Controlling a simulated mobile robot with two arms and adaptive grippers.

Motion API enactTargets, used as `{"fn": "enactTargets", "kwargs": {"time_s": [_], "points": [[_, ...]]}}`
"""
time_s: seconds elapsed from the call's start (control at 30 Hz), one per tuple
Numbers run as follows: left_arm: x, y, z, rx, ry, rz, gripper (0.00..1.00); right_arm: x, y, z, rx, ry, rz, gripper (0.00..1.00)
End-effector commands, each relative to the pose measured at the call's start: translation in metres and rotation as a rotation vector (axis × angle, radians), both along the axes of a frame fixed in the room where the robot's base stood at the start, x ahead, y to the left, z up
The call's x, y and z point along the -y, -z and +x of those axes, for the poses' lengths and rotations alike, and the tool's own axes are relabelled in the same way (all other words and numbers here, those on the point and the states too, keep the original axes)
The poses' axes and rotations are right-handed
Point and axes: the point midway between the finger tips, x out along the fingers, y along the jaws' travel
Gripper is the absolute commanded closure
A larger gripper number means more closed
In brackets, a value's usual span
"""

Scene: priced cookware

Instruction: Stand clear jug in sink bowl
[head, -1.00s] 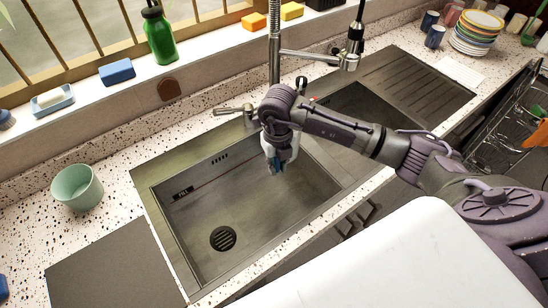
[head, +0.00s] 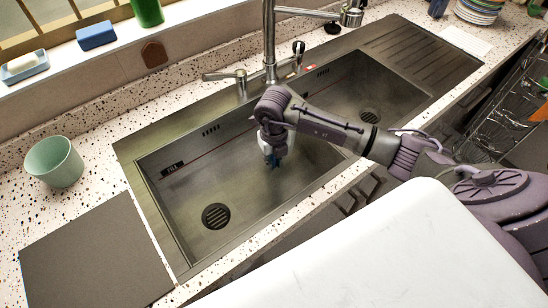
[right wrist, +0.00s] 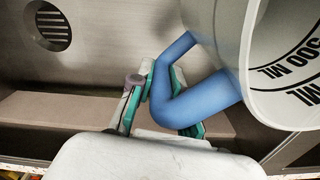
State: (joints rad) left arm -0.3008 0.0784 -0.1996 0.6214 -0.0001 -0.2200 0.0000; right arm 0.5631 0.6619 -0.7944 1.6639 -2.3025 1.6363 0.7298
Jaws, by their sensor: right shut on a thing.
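The jug (right wrist: 270,70) shows in the right wrist view as a pale, see-through body with dark "500 ML" lettering and a blue handle (right wrist: 185,105). Its body is cut off by the right edge. My right gripper (right wrist: 158,90) is shut on the blue handle. I cannot tell whether the jug touches the bowl. My left gripper is not in view.
The bowl has a round drain (head: 216,216), which also shows in the right wrist view (right wrist: 50,27). A tap (head: 268,45) stands behind it. A green cup (head: 55,162) and dark board (head: 95,255) are left.

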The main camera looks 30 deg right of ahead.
Motion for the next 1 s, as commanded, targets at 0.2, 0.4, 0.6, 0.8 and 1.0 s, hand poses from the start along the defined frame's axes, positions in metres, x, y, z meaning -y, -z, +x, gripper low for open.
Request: {"fn": "enactTargets", "kwargs": {"time_s": [0.2,0.4,0.6,0.8,1.0], "points": [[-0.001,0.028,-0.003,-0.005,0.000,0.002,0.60,0.000,0.034,0.000,0.000,-0.001,0.000,1.00],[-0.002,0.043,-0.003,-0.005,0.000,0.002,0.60,0.000,0.054,0.000,0.000,0.000,0.000,1.00],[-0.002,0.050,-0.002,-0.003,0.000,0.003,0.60,0.000,0.062,0.000,0.001,0.000,0.000,1.00],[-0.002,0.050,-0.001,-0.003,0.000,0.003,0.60,0.000,0.063,0.000,0.001,0.000,0.000,1.00],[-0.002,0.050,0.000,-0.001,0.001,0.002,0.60,0.000,0.063,0.000,0.001,-0.001,0.000,0.73]]}}
